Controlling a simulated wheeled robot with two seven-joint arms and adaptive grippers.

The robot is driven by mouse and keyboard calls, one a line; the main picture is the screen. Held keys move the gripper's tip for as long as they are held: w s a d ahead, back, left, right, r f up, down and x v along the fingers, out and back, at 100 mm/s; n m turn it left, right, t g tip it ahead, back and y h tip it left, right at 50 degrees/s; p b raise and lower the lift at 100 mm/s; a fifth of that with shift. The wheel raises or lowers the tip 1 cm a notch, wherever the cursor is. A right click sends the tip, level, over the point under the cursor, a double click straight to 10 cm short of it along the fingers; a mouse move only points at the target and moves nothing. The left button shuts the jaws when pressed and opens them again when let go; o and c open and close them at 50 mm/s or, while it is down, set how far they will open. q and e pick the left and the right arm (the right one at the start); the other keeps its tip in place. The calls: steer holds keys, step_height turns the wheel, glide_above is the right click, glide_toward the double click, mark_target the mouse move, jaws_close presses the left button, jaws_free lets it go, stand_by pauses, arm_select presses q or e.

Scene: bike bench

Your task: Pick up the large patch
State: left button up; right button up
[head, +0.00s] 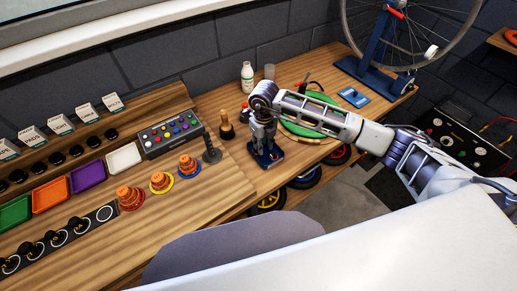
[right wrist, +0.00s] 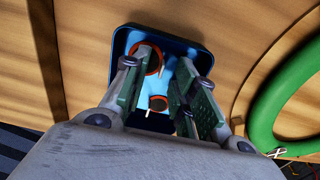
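A dark blue tray (head: 277,163) stands on the bench in the head view, under my right gripper (head: 262,148). The right wrist view looks down into this tray (right wrist: 203,42). The large patch (right wrist: 153,60), dark with an orange rim, lies toward the tray's far left, partly covered by one finger. A smaller orange-rimmed patch (right wrist: 158,103) lies nearer the palm. My right gripper (right wrist: 162,82) is open, its fingers apart above the tray, with nothing seen held. My left gripper is not in view.
A green ring (head: 318,134) lies right of the tray. A wooden peg (head: 226,127), white bottle (head: 247,77) and blue wheel stand (head: 372,72) are nearby. Colored trays, orange stacks and a button box (head: 170,133) fill the left. Wheels hang below the bench edge.

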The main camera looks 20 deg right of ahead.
stand_by(0.3)
jaws_close()
steer(key=shift+r, duration=0.1)
step_height(320, 180, up, 10)
steer(key=b, duration=0.1)
stand_by(0.8)
stand_by(0.3)
